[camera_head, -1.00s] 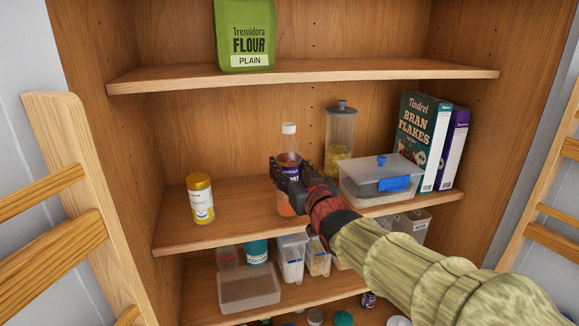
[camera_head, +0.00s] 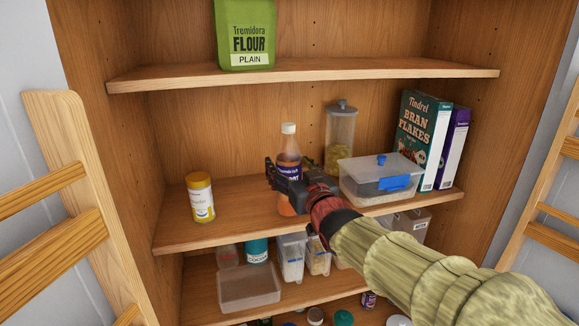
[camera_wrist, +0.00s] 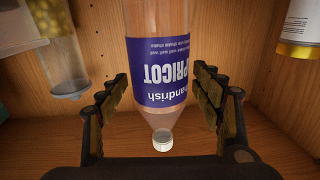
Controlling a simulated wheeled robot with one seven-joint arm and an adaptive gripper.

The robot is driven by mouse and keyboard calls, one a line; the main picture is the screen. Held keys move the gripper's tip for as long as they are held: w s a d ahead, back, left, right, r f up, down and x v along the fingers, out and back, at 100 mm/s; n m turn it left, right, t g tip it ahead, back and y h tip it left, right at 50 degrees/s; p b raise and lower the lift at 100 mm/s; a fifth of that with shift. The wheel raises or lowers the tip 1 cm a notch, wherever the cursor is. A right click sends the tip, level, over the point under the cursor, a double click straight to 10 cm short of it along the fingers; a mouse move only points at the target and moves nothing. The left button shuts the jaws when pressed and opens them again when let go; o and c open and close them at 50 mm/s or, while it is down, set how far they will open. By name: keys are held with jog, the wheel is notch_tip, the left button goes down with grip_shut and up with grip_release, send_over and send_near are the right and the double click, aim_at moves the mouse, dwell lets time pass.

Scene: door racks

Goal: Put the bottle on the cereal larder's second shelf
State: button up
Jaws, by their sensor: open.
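The bottle (camera_head: 289,155) has a white cap, orange contents and a purple label, and stands upright on the shelf (camera_head: 240,211) that also holds the cereal boxes. My gripper (camera_head: 287,180) is in front of the bottle, hiding part of its lower body. In the wrist view the bottle (camera_wrist: 158,70) appears upside down, its label reading apricot, between the two fingers of my gripper (camera_wrist: 170,105). The fingers are spread, with a gap showing on each side of the bottle.
A yellow-lidded jar (camera_head: 201,198) stands left on this shelf. A tall clear canister (camera_head: 340,140), a lidded tub (camera_head: 380,180) and cereal boxes (camera_head: 424,140) stand right. A flour bag (camera_head: 245,35) is on the shelf above. Bare shelf lies between jar and bottle.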

jog(key=shift+s+d, duration=0.15)
jog(key=shift+s, duration=0.2)
jog(key=b+v, duration=0.3)
jog(key=v, duration=0.8)
jog(key=s+d+f+m+g+h, duration=0.35)
jog(key=s+d+f+h, duration=0.25)
jog(key=s+d+f, duration=0.5)
jog(key=s+d+f+g, duration=0.2)
jog(key=s+f+g, duration=0.2)
jog(key=s, duration=0.4)
jog(key=s+d+f+g, duration=0.2)
jog(key=s+f+g, duration=0.1)
jog(key=s+f, duration=0.4)
jog(key=shift+s+f+g, duration=0.3)
jog(key=shift+s+g, duration=0.05)
jog(key=shift+s, duration=0.2)
jog(key=shift+d+m, duration=0.15)
jog(key=shift+m, duration=0.1)
